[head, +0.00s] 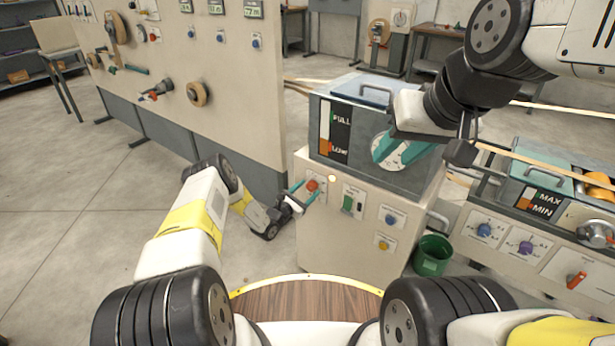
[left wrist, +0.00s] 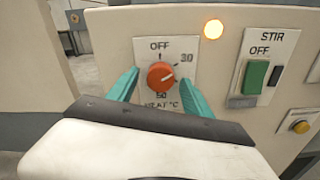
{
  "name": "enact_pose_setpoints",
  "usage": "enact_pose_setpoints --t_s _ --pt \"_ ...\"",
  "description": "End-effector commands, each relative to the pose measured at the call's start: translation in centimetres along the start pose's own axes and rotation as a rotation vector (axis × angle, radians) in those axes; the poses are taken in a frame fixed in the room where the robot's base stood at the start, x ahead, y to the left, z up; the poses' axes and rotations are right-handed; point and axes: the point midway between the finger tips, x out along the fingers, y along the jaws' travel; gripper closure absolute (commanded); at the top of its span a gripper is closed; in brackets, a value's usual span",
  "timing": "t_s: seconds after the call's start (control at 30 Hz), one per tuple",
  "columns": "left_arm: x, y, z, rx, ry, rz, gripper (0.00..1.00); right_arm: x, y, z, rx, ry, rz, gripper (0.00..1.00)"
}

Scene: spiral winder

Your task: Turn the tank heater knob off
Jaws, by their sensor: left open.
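The orange-red heater knob (left wrist: 160,75) sits on a white label marked OFF, 30 and 50. Its pale pointer mark appears turned to the upper right, toward 30 rather than up at OFF. In the head view the knob (head: 312,185) is on the cabinet's front, at the upper left. My left gripper (head: 300,196) is open, with its teal fingers (left wrist: 160,92) on either side of the knob, apparently with gaps. My right gripper (head: 403,152) is in front of the tank's white dial; its finger gap is unclear.
A lit orange lamp (left wrist: 213,29) is right of the knob. The green STIR switch (left wrist: 254,77) is further right. The tank (head: 352,172) with its FULL/LOW gauge stands on the cabinet. A green bin (head: 432,256) stands beside it. A tall panel (head: 240,100) rises at left.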

Motion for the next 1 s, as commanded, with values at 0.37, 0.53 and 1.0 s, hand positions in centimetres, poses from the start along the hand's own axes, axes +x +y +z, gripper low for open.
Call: enact_pose_setpoints --t_s 0.37,0.53,1.0 --pt "-0.01 0.00 -0.03 0.000 0.001 0.000 0.75 0.00 0.00 0.00 0.000 0.000 0.000 0.64" --pt "-0.02 -0.01 -0.02 0.000 0.001 -0.001 1.00 0.00 0.00 0.00 0.000 0.000 0.000 0.64" --pt "-0.12 0.09 -0.11 -0.141 0.001 0.003 1.00 0.00 0.00 0.00 0.000 0.000 0.000 0.64"
